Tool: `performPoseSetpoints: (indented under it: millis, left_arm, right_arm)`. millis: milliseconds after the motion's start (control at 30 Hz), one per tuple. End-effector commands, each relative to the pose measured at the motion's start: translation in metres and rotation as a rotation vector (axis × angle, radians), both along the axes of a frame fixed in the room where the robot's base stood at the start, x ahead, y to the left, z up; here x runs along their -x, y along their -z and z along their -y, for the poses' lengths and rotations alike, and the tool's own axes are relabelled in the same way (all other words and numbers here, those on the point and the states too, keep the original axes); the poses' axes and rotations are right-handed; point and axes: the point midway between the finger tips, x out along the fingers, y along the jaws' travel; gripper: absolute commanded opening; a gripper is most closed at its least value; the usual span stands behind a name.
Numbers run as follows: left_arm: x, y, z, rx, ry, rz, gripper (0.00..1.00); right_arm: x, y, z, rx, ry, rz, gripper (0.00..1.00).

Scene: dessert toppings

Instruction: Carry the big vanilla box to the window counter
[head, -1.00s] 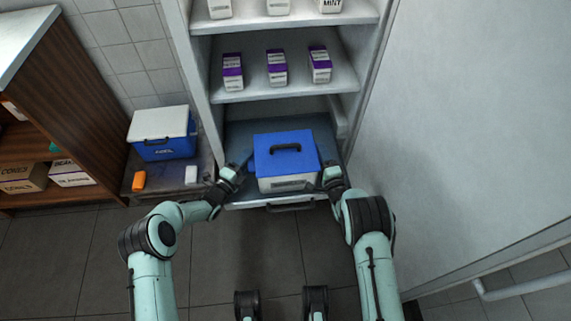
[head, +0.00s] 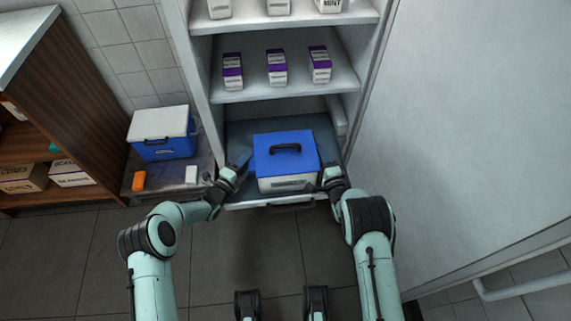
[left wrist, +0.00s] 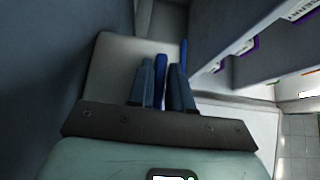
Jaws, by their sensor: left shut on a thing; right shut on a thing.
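The big vanilla box (head: 287,184), white with a blue lid (head: 270,142) and a black top handle, sits upright on the low pulled-out shelf (head: 235,203) of the tall cabinet. I cannot read its label. My left gripper (head: 243,164) is at the box's left side; in the left wrist view its fingers (left wrist: 161,85) are shut on a thin blue part of the box (left wrist: 160,68). My right gripper (head: 322,180) is shut at the box's right side. Its fingertips are hard to make out, so the exact part it grips is unclear.
Purple-and-white cartons (head: 277,68) stand on the cabinet shelf above. The open white door (head: 460,130) is close on the right. A blue-and-white cooler (head: 163,135) stands on a low surface at left, beside a wooden shelf unit (head: 75,90). The tiled floor (head: 265,250) in front is clear.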

Motion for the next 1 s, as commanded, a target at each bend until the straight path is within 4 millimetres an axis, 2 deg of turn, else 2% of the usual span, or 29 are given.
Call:
performPoseSetpoints:
  millis: [767,1000]
  left_arm:
    - [0.0,0.0002,-0.0007,0.0,-0.001,0.0,0.0]
    - [-0.0009,-0.006,-0.0002,0.003,-0.001,0.009,0.0]
  right_arm:
    - [-0.0002,-0.0004,0.0004,0.0,0.001,0.001,0.0]
    - [-0.0011,-0.0064,0.0002,-0.001,0.0,0.011,0.0]
